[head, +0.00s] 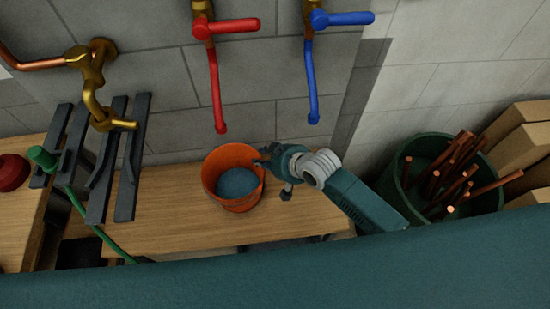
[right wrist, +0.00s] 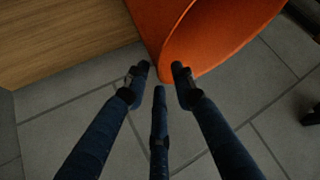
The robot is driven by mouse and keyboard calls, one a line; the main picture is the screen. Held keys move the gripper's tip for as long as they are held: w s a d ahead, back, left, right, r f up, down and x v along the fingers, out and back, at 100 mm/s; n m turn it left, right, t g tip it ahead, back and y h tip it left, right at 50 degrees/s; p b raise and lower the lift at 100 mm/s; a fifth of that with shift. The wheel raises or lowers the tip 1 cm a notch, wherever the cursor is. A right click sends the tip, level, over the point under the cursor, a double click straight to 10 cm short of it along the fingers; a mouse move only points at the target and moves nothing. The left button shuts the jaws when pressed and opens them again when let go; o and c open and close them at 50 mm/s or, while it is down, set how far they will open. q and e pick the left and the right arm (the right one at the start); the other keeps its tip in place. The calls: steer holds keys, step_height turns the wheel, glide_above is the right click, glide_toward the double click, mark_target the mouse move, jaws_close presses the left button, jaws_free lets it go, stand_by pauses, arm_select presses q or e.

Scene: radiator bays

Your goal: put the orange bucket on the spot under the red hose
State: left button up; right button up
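The orange bucket (head: 213,178) has a blue-grey inside and shows over the wooden bench, just below the tip of the red hose (head: 215,92) and slightly right of it. I cannot tell whether its base touches the bench. No marked spot shows under the hose; the bucket may cover it. My right gripper (head: 268,164) is at the bucket's right side, close to its rim. In the right wrist view its fingers (right wrist: 160,76) are spread, with tips at the orange wall (right wrist: 210,45); firm contact is unclear. My left gripper is not in view.
The wooden bench (head: 165,220) is clear left and right of the bucket. A blue hose (head: 312,80) hangs to the right. Black slats (head: 128,165) and a brass tap (head: 92,85) are left. A green tub (head: 405,172) with copper pipes stands right.

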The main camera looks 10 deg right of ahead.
steer(key=v, duration=0.9)
steer(key=shift+r, duration=0.2)
steer(key=shift+d, duration=0.1)
steer(key=s+d+m+g+h, duration=0.1)
steer(key=s+d+g+h, duration=0.15)
steer(key=s+d, duration=0.6)
steer(key=s+d+m+g+h, duration=0.25)
steer(key=s+d, duration=0.25)
steer(key=s, duration=0.6)
step_height(320, 180, down, 28)
steer(key=s, duration=0.3)
steer(key=s+d+f+n+g, duration=0.1)
steer(key=s+d+f, duration=0.2)
steer(key=s+f, duration=1.2)
steer(key=shift+s+h, duration=0.3)
steer(key=shift+s, duration=0.4)
